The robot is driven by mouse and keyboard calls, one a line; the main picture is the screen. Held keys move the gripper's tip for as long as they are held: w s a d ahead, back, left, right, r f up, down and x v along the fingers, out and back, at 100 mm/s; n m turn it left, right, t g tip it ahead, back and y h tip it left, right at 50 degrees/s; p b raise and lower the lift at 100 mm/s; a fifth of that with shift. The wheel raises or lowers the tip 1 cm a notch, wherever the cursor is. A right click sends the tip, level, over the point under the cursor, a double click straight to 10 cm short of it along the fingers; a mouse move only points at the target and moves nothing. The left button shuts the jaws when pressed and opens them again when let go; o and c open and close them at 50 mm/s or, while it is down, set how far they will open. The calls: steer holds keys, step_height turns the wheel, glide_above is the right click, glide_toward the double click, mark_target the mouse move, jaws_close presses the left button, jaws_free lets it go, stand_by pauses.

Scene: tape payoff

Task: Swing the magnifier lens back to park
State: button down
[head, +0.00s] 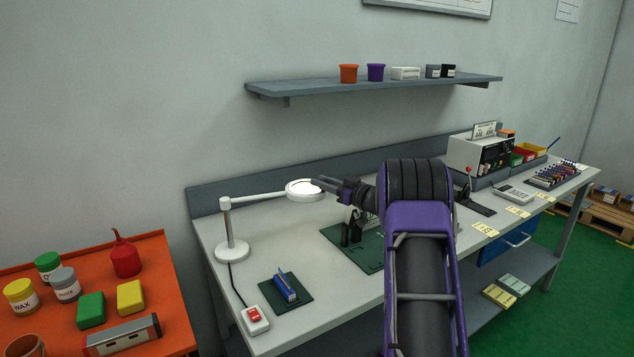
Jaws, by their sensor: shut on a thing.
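The magnifier (232,225) is a white lamp-like stand at the left end of the workbench, with a round base, a short post and a horizontal arm. Its round lens head (305,190) is lit white and reaches out to the right of the post, above the bench. My gripper (322,185) is at the right rim of the lens head, with its dark fingers shut on it. The exact contact of the fingers is small in the picture. My purple and black arm hides part of the bench's middle.
A green mat (345,240) with dark fixtures lies below the lens. An orange table (180,300) holds several containers. A shelf (370,84) hangs above.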

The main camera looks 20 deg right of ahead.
steer(key=shift+w, duration=0.25)
stand_by(0.4)
steer(key=c, duration=0.7)
jaws_free()
steer(key=shift+o, duration=0.2)
steer(key=v, duration=1.7)
steer(key=shift+d+b, duration=0.15)
steer(key=shift+b, duration=0.2)
steer(key=shift+s, duration=0.15)
